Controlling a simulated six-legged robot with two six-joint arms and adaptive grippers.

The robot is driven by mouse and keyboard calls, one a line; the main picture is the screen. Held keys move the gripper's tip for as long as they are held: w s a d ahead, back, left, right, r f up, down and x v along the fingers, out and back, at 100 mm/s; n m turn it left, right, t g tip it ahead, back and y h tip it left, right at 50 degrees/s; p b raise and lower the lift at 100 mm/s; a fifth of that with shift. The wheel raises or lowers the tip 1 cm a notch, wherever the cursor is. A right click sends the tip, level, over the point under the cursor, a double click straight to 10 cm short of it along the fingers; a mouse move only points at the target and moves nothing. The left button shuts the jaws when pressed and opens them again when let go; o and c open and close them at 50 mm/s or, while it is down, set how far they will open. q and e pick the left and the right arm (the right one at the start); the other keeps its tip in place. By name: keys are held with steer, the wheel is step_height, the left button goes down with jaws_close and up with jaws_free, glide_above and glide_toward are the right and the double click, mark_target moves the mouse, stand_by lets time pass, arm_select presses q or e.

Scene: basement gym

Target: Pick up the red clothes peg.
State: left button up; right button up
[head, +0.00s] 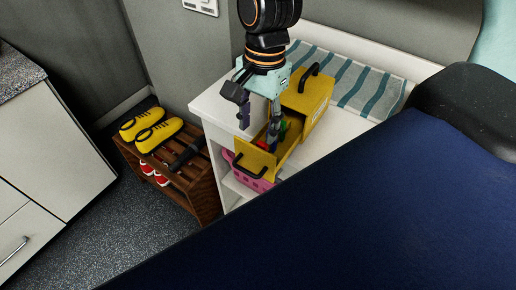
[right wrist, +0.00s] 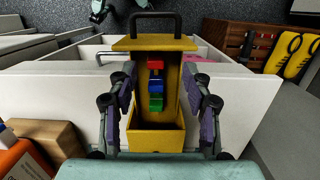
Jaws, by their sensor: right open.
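The red clothes peg (right wrist: 155,64) lies in the open yellow drawer (right wrist: 155,141), towards its handle end. A blue peg (right wrist: 156,85) and a green peg (right wrist: 156,104) lie in line with it. In the head view the drawer (head: 256,160) sticks out from a yellow box (head: 306,101), and the pegs are mostly hidden. My right gripper (head: 257,114) is above the drawer, pointing down. Its jaws are open and empty, and in the right wrist view the fingers appear on either side of the drawer.
The box stands on a white shelf unit (head: 212,106), with a pink basket (head: 246,181) below. A wooden rack (head: 199,190) with yellow shoes (head: 158,134) stands to the left. A large blue padded surface (head: 385,210) fills the lower right. Striped cloth (head: 350,78) lies behind the box.

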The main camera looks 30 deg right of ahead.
mark_target(262, 144)
steer(key=shift+s+d+f, duration=0.1)
steer(key=shift+s+f, duration=0.05)
steer(key=shift+f, duration=0.35)
steer(key=shift+s+f, duration=0.15)
steer(key=shift+f, duration=0.3)
steer(key=f, duration=0.3)
steer(key=f+b, duration=0.1)
steer(key=shift+w+d+f, duration=0.1)
steer(key=shift+d+f, duration=0.2)
steer(key=shift+f, duration=0.05)
steer(key=shift+w+a+f, duration=0.1)
steer(key=shift+f, duration=0.1)
steer(key=shift+s+r, duration=0.1)
steer(key=shift+s, duration=0.1)
steer(key=shift+c, duration=0.8)
steer(key=shift+w, duration=0.15)
steer(key=c, duration=0.5)
steer(key=shift+c, duration=0.9)
